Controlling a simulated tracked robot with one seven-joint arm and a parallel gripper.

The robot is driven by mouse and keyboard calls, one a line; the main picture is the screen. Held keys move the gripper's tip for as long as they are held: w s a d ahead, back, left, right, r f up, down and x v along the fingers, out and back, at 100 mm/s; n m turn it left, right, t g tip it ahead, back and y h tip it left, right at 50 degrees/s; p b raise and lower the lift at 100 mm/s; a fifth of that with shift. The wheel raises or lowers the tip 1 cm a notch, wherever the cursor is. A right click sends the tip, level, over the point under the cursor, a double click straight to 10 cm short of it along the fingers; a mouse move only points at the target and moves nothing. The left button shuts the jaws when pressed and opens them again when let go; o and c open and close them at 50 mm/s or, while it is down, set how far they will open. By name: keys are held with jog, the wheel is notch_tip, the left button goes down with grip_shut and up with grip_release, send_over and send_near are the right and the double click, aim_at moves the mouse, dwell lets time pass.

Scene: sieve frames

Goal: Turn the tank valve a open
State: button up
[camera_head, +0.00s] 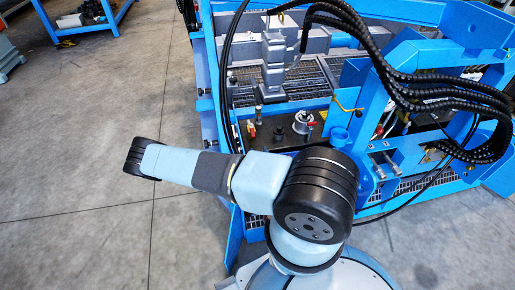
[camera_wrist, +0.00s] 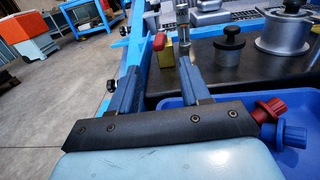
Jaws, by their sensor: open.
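My gripper (camera_wrist: 160,68) shows in the wrist view with its two blue fingers apart and nothing between them. The handle looks apart from the fingers. In the head view a small red part (camera_head: 251,129) shows at the left of the dark tank top. I see no label telling which valve is a. I cannot make out the gripper in the head view.
A black knob (camera_wrist: 229,42) and a metal cylinder (camera_wrist: 284,34) stand on the dark top. Black hoses (camera_head: 440,90) arch over the blue frame. The floor (camera_head: 85,130) at left is clear.

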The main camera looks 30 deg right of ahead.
jog(key=shift+s, duration=0.25)
